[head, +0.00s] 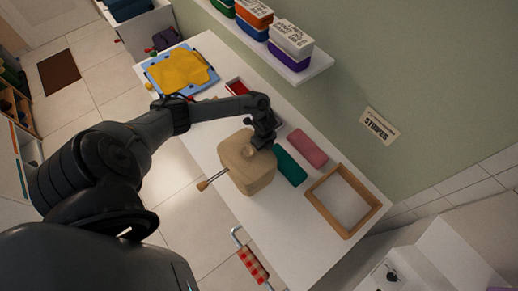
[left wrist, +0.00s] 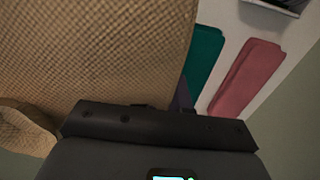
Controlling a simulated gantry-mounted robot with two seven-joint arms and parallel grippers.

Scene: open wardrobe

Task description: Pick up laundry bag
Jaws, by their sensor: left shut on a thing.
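The laundry bag (head: 245,172) is a tan woven, boxy bag over the white table in the head view. It fills the upper left of the left wrist view (left wrist: 90,60). My left gripper (head: 262,143) is at the bag's upper right side and is shut on it. The black gripper body (left wrist: 155,127) hides part of the bag in the wrist view. Whether the bag touches the table is hard to tell. My right gripper is not in view.
Green (head: 290,165) and pink (head: 307,148) folded cloths lie right of the bag. A wooden tray (head: 325,217) is farther right. A yellow garment (head: 180,70) lies on a blue board at the far left. A shelf (head: 300,75) with boxes overhangs behind.

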